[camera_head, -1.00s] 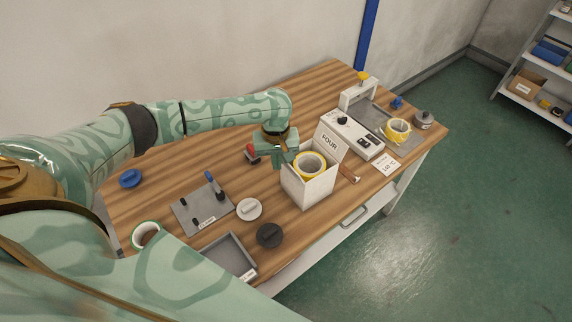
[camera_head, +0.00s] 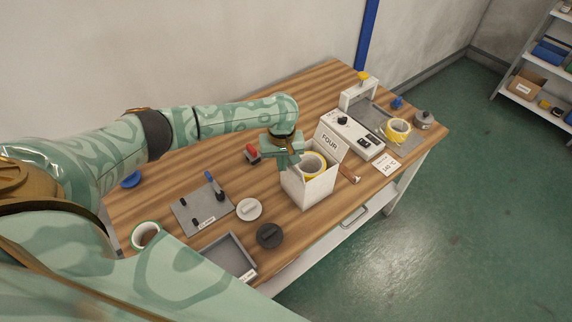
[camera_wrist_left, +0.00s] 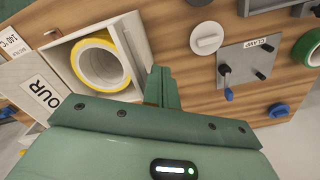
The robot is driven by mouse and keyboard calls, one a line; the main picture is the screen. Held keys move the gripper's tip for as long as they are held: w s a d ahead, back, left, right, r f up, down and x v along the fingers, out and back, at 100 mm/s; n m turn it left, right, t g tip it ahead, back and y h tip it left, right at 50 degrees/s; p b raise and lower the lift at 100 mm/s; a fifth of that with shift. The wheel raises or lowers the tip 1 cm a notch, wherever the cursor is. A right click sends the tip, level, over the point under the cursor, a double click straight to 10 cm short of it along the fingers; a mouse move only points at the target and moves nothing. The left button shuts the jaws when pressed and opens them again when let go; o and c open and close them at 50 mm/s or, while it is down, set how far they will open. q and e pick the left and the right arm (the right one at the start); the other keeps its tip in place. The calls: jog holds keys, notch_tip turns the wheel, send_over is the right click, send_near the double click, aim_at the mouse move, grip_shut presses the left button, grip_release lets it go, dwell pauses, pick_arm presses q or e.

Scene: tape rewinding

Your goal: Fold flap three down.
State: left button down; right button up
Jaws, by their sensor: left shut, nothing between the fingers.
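A white open-topped box (camera_head: 311,192) stands near the front edge of the table. A yellow tape roll (camera_head: 314,166) sits inside it. The flap marked FOUR (camera_head: 331,142) stands up on its far right side and also shows in the wrist view (camera_wrist_left: 40,94). My left gripper (camera_head: 287,163) is shut and empty, pointing down at the box's far left rim and partly covering the opening. In the wrist view its fingers (camera_wrist_left: 160,78) are together beside the box rim. No flap marked three can be read; whether the fingers touch the box is unclear. My right gripper is out of view.
A heat sealer-like white device (camera_head: 350,135) stands right of the box. A clamp plate (camera_head: 202,210), white disc (camera_head: 249,209), dark disc (camera_head: 270,235) and grey tray (camera_head: 228,256) lie left and in front. A red-handled item (camera_head: 252,153) lies behind the gripper.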

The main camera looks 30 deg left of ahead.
pick_arm(q)
jog(key=shift+w+d, duration=0.35)
jog(key=shift+w, duration=0.35)
jog(key=shift+w+d, duration=0.35)
jog(key=shift+w, duration=0.3)
jog(key=shift+w+d+b, duration=0.3)
jog(key=shift+w+b, duration=0.15)
jog(key=shift+w, duration=0.25)
jog(key=shift+w+d+b, duration=0.3)
jog(key=shift+w+b, duration=0.1)
jog(key=shift+w, duration=0.25)
jog(key=shift+w+d+b, duration=0.3)
jog(key=shift+w+b, duration=0.15)
jog(key=shift+w, duration=0.25)
notch_tip(320, 180, up, 7)
jog(key=p, duration=0.8)
jog(key=shift+p, duration=0.35)
jog(key=shift+s, duration=0.1)
